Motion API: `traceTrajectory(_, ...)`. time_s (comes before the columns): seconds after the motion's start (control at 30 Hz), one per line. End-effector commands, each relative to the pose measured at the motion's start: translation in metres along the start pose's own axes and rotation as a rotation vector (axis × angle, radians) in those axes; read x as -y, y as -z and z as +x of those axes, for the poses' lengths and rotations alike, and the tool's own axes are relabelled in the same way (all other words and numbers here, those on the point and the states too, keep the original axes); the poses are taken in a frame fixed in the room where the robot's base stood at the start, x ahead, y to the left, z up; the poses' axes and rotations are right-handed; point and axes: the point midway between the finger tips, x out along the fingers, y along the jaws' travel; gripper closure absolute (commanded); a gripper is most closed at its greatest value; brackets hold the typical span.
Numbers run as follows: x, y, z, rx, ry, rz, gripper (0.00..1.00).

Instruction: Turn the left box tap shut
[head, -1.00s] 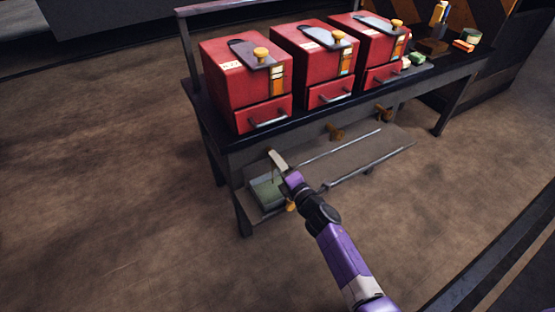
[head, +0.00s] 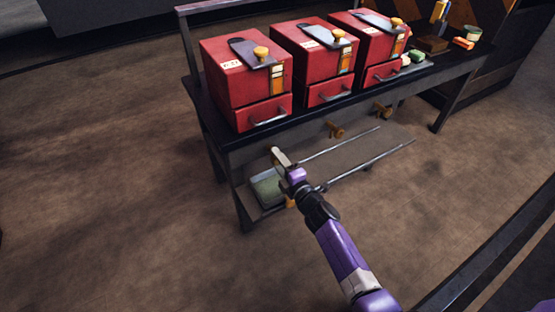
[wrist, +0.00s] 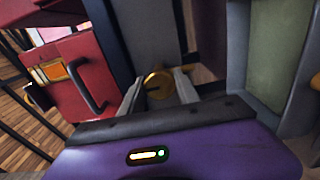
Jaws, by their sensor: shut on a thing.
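The left box tap (wrist: 157,84) is a round brass-coloured knob, seen in the wrist view between the two pale fingers of my gripper (wrist: 160,88). The fingers are shut on it. In the head view my gripper (head: 279,158) is at the front rail of the bench, below the left red box (head: 240,85), and it largely hides this tap. The tap's exact angle is hard to tell. Two similar brass taps, the middle one (head: 335,130) and the right one (head: 382,109), stick out of the same rail farther right.
Three red boxes with handled drawers stand on the dark bench (head: 213,128). Two thin rails (head: 365,165) run along the shelf. The floor left of the bench is clear.

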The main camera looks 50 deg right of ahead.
Motion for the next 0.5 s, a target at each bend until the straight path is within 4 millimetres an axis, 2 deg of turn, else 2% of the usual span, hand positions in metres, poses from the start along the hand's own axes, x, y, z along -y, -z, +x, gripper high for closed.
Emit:
traceTrajectory(0.03, 0.0014, -0.0007, -0.0007, 0.002, 0.003, 0.002, 1.00)
traceTrajectory(0.07, 0.0014, -0.0007, -0.0007, 0.002, 0.003, 0.002, 0.60)
traceTrajectory(0.17, 0.0012, -0.0006, -0.0006, 0.002, 0.002, 0.001, 0.42)
traceTrajectory(0.5, 0.0005, -0.0001, -0.0022, 0.000, 0.001, 0.000, 0.42)
